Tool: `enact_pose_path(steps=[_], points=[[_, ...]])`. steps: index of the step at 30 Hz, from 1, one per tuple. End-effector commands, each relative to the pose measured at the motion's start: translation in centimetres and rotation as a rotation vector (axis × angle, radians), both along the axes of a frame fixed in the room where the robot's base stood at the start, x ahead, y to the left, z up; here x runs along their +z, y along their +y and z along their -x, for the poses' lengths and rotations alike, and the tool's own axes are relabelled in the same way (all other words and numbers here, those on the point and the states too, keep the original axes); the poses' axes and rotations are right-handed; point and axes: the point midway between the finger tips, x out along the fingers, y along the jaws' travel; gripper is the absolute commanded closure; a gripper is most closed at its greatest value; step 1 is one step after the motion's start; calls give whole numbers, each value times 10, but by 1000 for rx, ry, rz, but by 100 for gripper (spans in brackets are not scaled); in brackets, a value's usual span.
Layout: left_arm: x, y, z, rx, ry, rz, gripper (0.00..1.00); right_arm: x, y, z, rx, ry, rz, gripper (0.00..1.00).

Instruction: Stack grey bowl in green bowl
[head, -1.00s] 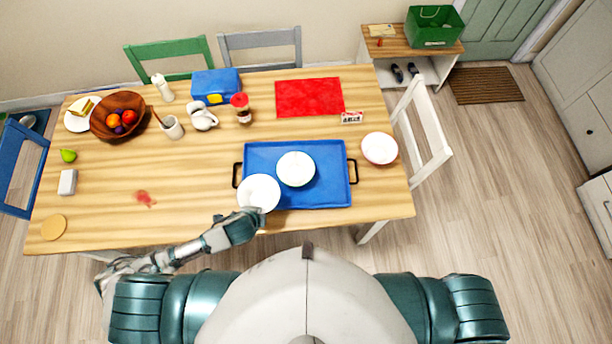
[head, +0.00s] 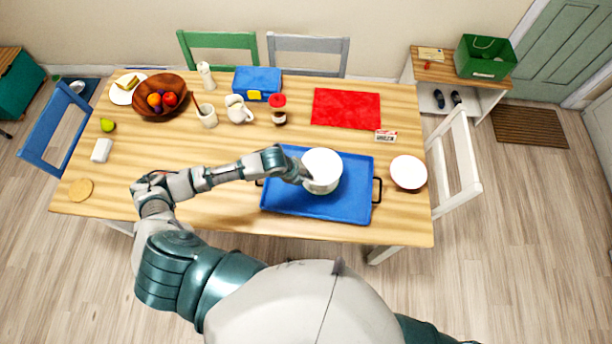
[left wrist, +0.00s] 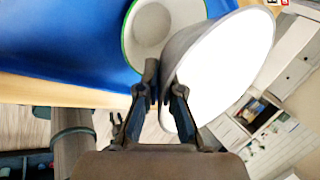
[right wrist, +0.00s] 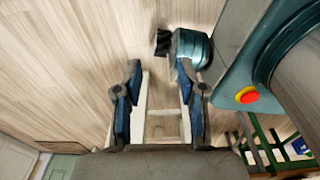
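The grey bowl (head: 322,162) is in my left gripper (head: 304,176), above the blue tray in the head view. In the left wrist view my left gripper (left wrist: 165,90) is shut on the wall of the grey bowl (left wrist: 225,65), which looks tilted there. The green bowl (left wrist: 150,28), pale inside with a green rim, is on the tray beyond the fingers, partly covered by the grey bowl. In the head view the grey bowl hides most of it. I cannot tell whether the bowls touch. My right gripper (right wrist: 160,100) is open and empty, away from the table.
The blue tray (head: 285,200) has dark handles and lies near the table's front edge. A white dish (head: 408,172) stands to its right. A red mat (head: 346,108), a jar (head: 278,110) and a white jug (head: 238,110) are behind. The table's left front is mostly clear.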

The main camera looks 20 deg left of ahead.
Motion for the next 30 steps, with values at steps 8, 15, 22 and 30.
enact_pose_path(steps=[8, 15, 22, 30], points=[[-15, 6, -11, 1, 1, 6, 100, 3, -12, 0, 4, 0, 14, 60], [-37, 8, -11, 0, -2, 5, 100, 5, -19, 0, 6, 1, 22, 60], [-39, 6, -11, -1, -2, 4, 100, 4, -12, 1, 4, 2, 14, 60], [-47, 4, -11, 0, -2, 3, 100, 1, -1, 1, 0, 3, 1, 60]])
